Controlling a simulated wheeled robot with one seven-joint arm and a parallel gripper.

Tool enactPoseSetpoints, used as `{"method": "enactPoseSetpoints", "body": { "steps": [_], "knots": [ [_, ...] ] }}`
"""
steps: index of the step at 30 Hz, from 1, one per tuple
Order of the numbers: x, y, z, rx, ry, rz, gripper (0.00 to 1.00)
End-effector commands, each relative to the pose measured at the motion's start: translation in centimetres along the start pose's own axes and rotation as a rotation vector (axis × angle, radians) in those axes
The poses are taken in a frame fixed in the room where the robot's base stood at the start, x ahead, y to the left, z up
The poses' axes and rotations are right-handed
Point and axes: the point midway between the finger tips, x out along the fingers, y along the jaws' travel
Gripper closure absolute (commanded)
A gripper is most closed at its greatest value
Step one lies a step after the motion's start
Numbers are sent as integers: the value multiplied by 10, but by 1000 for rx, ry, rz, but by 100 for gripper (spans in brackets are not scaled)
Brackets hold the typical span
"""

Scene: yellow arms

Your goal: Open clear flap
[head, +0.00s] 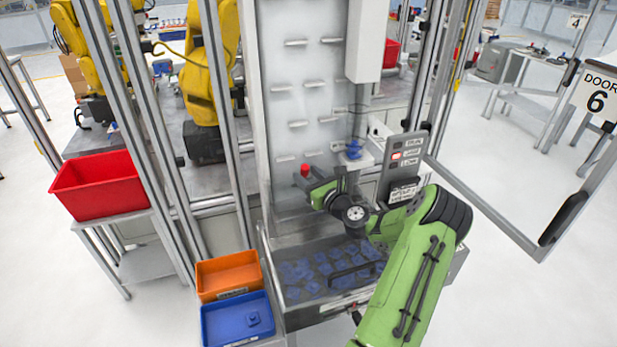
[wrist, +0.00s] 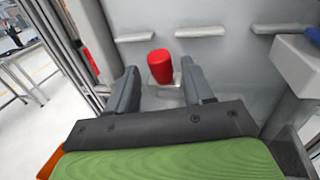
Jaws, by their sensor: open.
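A clear cover, seemingly the flap, shows faintly over the grey bin (head: 300,318) at the foot of the tall white panel. Blue parts (head: 300,280) show through it, and a dark bar (head: 350,271) lies across its right part. I cannot make out all of its edges. My gripper (head: 314,183) is open and empty in front of the panel, above the bin. A red knob (head: 304,168) is just beyond the fingertips. In the wrist view, the red knob (wrist: 160,66) stands between and beyond the open fingers (wrist: 158,88). I cannot tell what the knob is fixed to.
Grey ledges (head: 297,124) stick out of the panel. A blue part (head: 353,149) sits on a white support at right, beside a light-and-label post (head: 403,165). Orange (head: 229,275) and blue (head: 238,318) bins stand at left of the grey bin. Metal posts flank the panel.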

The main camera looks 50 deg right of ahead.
Motion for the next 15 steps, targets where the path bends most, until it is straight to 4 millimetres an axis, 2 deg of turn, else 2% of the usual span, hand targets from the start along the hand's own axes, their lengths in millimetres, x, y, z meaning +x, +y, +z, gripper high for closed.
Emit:
{"method": "enactPoseSetpoints", "body": {
  "steps": [8, 11, 15],
  "knots": [
    [-4, -1, -1, 0, 2, -2, 48],
    [-19, -2, -2, 2, 3, -3, 48],
    [-58, -2, -2, 4, 3, -7, 48]
  ]
}}
